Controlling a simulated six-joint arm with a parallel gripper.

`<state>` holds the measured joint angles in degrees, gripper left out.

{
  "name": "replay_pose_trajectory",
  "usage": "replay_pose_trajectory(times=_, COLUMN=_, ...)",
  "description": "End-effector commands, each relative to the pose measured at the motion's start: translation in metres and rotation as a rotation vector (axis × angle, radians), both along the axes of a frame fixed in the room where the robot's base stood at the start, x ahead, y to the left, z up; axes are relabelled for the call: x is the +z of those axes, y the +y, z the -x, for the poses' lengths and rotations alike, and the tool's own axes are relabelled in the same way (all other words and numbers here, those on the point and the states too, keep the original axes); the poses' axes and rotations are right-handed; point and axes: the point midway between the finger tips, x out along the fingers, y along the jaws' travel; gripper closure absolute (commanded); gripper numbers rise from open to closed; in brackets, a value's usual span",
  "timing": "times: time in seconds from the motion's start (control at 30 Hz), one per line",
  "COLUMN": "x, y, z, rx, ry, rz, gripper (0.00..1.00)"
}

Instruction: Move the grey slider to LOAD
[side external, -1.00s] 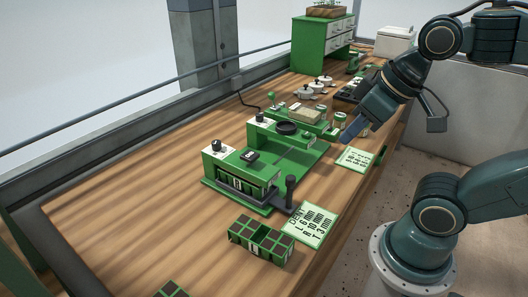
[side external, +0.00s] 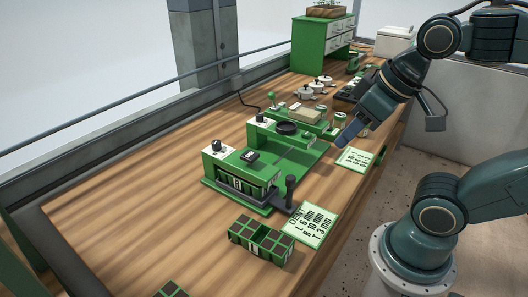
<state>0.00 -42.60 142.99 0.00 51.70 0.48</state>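The green seeder machine (side external: 241,178) stands mid-bench, with a black display and a knob on top. A dark grey upright handle (side external: 290,188) on a flat dark base is at its front right corner. This may be the grey slider; no LOAD marking is readable. My gripper (side external: 345,138) points down and left, behind and to the right of that handle and clear of it. It is above the bench near the second green unit (side external: 290,137). Its fingers show as one blue-grey shape, so I cannot tell whether they are open. I see nothing held.
A DENT card (side external: 309,224) and a green tray with dark cells (side external: 260,239) lie in front. Another card (side external: 356,158) lies below my gripper. White pots (side external: 318,85) and a green drawer cabinet (side external: 322,42) stand behind. Bare wood (side external: 120,205) is free on the left.

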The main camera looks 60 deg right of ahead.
Motion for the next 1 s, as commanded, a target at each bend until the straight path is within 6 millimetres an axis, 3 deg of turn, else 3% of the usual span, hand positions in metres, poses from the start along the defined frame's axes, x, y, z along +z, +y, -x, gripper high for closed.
replay_pose_trajectory(times=0.27, x=0.003, y=0.0, z=-0.016, rx=-0.102, ry=0.076, rz=-0.049, gripper=0.56)
replay_pose_trajectory(times=0.63, x=0.001, y=0.0, z=-0.064, rx=-0.408, ry=0.274, rz=-0.149, gripper=0.56)
replay_pose_trajectory(times=1.0, x=-0.014, y=0.0, z=-0.108, rx=-0.701, ry=0.434, rz=-0.187, gripper=0.56)
